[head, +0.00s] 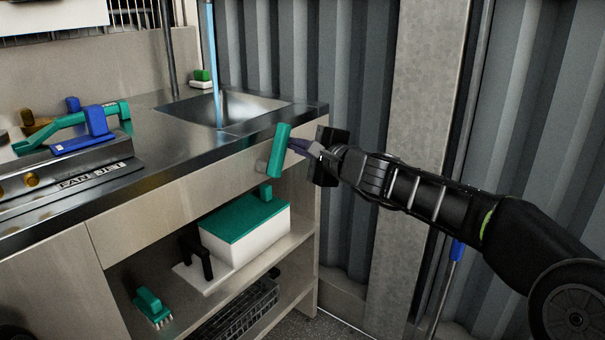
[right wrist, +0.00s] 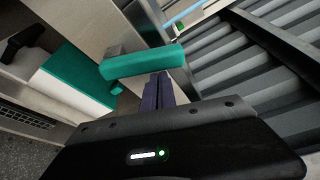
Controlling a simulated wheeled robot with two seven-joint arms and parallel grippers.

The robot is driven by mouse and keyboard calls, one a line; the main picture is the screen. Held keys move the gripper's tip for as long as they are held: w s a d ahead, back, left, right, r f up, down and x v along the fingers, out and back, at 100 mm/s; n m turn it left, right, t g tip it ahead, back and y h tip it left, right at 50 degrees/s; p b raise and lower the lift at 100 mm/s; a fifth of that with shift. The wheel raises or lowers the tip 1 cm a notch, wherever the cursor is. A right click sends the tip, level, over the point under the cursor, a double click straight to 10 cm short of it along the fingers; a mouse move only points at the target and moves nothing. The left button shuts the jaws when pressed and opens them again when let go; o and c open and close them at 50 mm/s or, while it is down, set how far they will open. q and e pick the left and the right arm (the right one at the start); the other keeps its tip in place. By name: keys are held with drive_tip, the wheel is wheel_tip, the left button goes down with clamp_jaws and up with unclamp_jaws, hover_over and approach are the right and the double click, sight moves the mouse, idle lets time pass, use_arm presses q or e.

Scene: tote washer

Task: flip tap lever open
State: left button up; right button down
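The green tap lever (head: 279,150) is mounted on the front panel of the steel counter, below the sink, and stands nearly upright with its top leaning right. In the right wrist view the lever (right wrist: 142,62) lies across the picture just beyond my fingertips. My right gripper (head: 296,146) comes from the right, its dark purple fingers together and pointing at the lever's right side. In the right wrist view the fingers (right wrist: 158,88) reach the lever's near edge; I cannot tell whether they touch it. Nothing shows between them. My left gripper is not in view.
The sink (head: 245,108) has a pale blue vertical stream or tube (head: 212,62) above it. Below, a shelf holds a white box with a green lid (head: 243,219) and a green brush (head: 152,307). A corrugated wall (head: 345,70) stands close behind my right gripper.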

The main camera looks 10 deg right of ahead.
sight(284, 141)
drive_tip(key=shift+s+a+r+b, duration=0.4)
drive_tip(key=shift+s+a+r, duration=0.05)
drive_tip(key=shift+a, duration=0.2)
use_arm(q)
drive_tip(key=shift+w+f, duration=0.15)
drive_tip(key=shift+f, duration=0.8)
use_arm(e)
drive_tip(key=shift+s+a+r, duration=0.15)
drive_tip(key=shift+s+a, duration=0.15)
drive_tip(key=shift+a, duration=0.2)
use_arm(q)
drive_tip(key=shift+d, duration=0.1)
use_arm(e)
drive_tip(key=shift+r, duration=0.1)
